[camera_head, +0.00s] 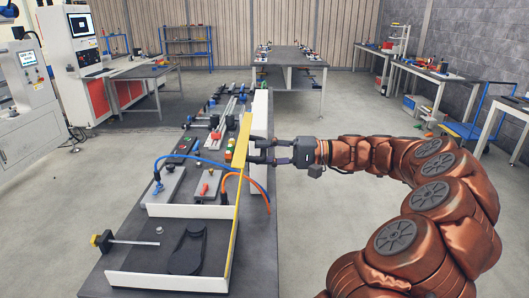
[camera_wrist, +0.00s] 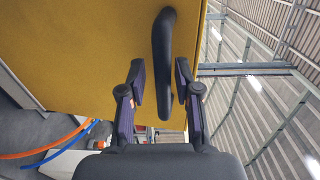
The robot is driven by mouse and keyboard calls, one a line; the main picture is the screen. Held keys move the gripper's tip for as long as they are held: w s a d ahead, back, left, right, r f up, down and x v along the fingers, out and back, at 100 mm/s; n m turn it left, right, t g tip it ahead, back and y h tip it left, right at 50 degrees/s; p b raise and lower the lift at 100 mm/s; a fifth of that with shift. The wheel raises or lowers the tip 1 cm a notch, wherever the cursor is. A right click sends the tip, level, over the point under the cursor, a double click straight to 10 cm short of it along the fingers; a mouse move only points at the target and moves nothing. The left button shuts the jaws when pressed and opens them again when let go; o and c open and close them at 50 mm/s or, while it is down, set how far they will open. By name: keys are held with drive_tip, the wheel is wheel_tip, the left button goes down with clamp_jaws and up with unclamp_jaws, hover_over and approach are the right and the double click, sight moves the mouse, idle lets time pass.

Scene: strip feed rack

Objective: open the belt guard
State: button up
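The belt guard (camera_head: 240,150) is a yellow panel. It stands up nearly edge-on along the right side of a low white-walled bay (camera_head: 165,282), and the black belt loop (camera_head: 188,247) in the bay is uncovered. My gripper (camera_head: 262,152) is at the right of the panel's upper part. In the wrist view the yellow panel (camera_wrist: 90,50) fills the left and middle, with a black bar handle (camera_wrist: 163,60) near its edge. My gripper (camera_wrist: 160,80) has one finger on each side of the handle, with narrow gaps showing, so it looks open around it.
A yellow-black knob on a rod (camera_head: 102,241) sticks out at the bay's left. Blue and orange hoses (camera_head: 262,190) run over the bench (camera_head: 255,265) near the panel. A white upright board (camera_head: 260,115) stands behind my gripper. Open floor lies right of the bench.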

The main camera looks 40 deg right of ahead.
drive_tip(key=shift+o, duration=0.3)
drive_tip(key=shift+a, duration=0.1)
drive_tip(key=v, duration=1.2)
drive_tip(key=shift+r, duration=0.1)
